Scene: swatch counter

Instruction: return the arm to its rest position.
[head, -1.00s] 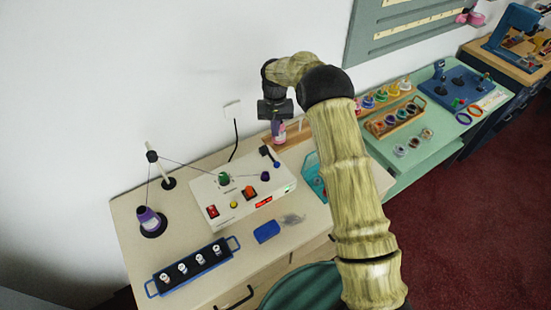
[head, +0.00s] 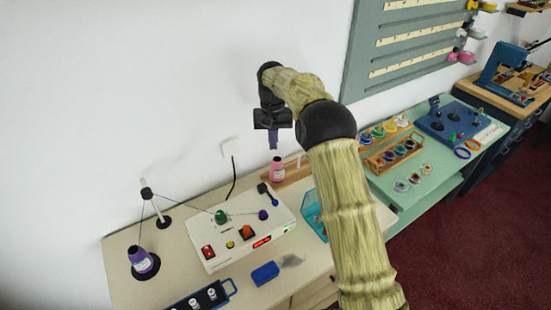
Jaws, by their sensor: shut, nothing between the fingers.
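My arm (head: 345,205) rises from the lower right and bends over at the top left of its reach. My gripper (head: 274,139) hangs from its end, pointing down, in front of the white wall. It looks shut and empty. The fingertips are small and dark, so fine detail is hard to see.
A teal container (head: 312,215) is partly behind my arm. A green table (head: 430,183) stands right.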

